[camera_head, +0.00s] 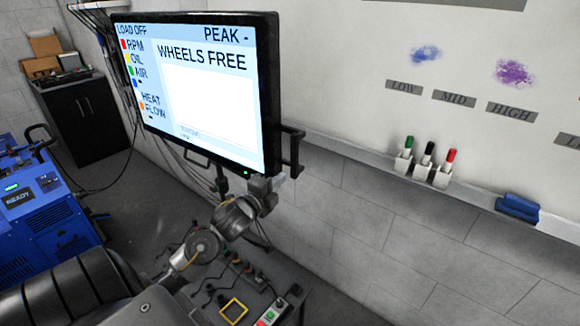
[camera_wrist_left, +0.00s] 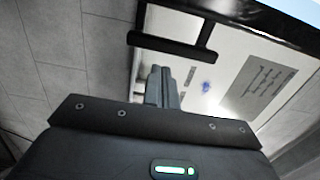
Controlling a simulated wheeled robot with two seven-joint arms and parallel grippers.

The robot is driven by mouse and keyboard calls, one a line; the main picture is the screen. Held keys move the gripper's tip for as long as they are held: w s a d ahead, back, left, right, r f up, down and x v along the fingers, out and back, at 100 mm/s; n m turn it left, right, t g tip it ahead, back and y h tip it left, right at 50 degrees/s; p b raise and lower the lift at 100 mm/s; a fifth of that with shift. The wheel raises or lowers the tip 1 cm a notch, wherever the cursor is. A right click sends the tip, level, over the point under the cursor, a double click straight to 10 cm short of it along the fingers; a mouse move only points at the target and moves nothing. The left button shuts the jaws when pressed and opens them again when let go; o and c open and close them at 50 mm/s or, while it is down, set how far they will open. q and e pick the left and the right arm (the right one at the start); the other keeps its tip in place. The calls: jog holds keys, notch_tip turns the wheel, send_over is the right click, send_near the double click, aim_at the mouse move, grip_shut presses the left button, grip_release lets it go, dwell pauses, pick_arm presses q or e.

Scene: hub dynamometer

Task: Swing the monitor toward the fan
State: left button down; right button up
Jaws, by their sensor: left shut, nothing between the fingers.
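The monitor (camera_head: 215,95) hangs at upper left centre in the head view, its lit screen reading "WHEELS FREE". A dark handle (camera_head: 294,152) sticks out from its right edge. The handle also shows above the fingers in the left wrist view (camera_wrist_left: 172,46). My left gripper (camera_head: 274,183) is by the monitor's lower right corner, just below the handle. Its fingers (camera_wrist_left: 163,82) are shut and empty, and whether they touch the handle I cannot tell. I cannot make out a fan. My right gripper is not in view.
A blue machine (camera_head: 45,205) marked "READY" stands at left, with a black cabinet (camera_head: 80,112) behind. A control panel (camera_head: 245,295) with cables lies below my arm. The whiteboard (camera_head: 350,60) has a ledge with markers (camera_head: 428,165) and a blue eraser (camera_head: 517,208).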

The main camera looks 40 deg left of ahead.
aim_at(295, 166)
pick_arm(q)
jog(key=w, duration=0.1)
jog(key=w+p, duration=0.1)
jog(key=w, duration=0.2)
jog(key=shift+w+a+r+p, duration=0.2)
jog(key=shift+a+p, duration=0.05)
jog(key=shift+p, duration=0.05)
jog(key=shift+w+f, duration=0.2)
jog(key=shift+w, duration=0.55)
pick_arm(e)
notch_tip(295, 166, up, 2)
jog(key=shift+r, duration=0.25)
pick_arm(q)
jog(key=shift+a, duration=0.1)
